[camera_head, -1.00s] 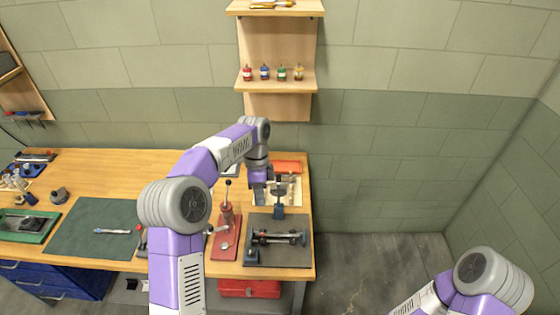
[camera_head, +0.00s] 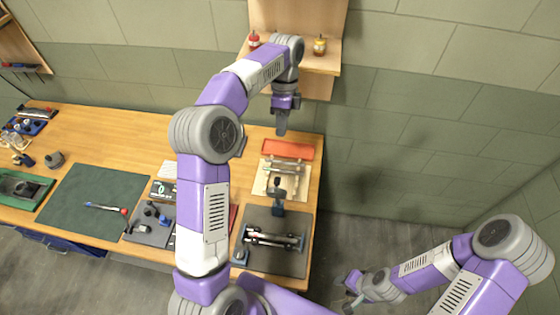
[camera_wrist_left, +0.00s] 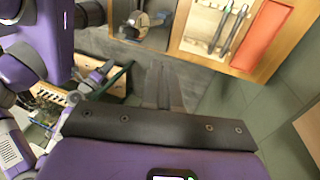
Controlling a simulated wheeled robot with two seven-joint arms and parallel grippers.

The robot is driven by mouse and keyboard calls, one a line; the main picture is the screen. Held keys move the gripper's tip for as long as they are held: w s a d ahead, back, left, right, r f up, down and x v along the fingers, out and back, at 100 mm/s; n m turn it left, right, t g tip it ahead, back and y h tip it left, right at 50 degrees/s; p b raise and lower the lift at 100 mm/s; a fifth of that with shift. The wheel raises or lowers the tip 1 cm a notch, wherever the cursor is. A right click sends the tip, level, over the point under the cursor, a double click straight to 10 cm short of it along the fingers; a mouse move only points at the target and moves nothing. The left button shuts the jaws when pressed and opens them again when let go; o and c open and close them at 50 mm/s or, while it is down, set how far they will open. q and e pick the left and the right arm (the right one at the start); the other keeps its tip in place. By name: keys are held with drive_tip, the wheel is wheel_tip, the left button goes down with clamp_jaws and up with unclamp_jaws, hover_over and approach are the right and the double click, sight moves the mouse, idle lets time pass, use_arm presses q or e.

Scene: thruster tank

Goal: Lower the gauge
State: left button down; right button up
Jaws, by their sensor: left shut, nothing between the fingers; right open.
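A dark upright fixture (camera_head: 279,190) with a rounded head, which looks like the gauge on its stand, is at the back edge of the grey mat (camera_head: 257,219) on the bench's right end. Its dial face cannot be made out. Behind the mat's front edge, a dark shaft-like part (camera_head: 272,240) lies on supports. My left gripper (camera_head: 281,130) is shut and empty, pointing down above the back of the bench, beyond the fixture and apart from it. Its closed fingers (camera_wrist_left: 163,88) also show in the left wrist view. My right gripper (camera_head: 345,287) is open, low at the right, off the bench.
A light tray (camera_head: 262,184) with long tools and an orange-red pad (camera_head: 288,149) lie behind the mat. My left arm hides part of the bench middle. A wall shelf (camera_head: 322,62) holds small bottles.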

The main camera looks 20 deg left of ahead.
use_arm(q)
drive_tip(key=f, duration=0.1)
approach(278, 192)
drive_tip(key=w+a+f, duration=0.2)
drive_tip(key=w+f, duration=0.1)
drive_tip(key=f, duration=0.1)
drive_tip(key=shift+s+d+f, duration=0.15)
drive_tip(key=shift+s+d, duration=0.1)
drive_tip(key=shift+s, duration=0.15)
drive_tip(key=shift+b, duration=0.35)
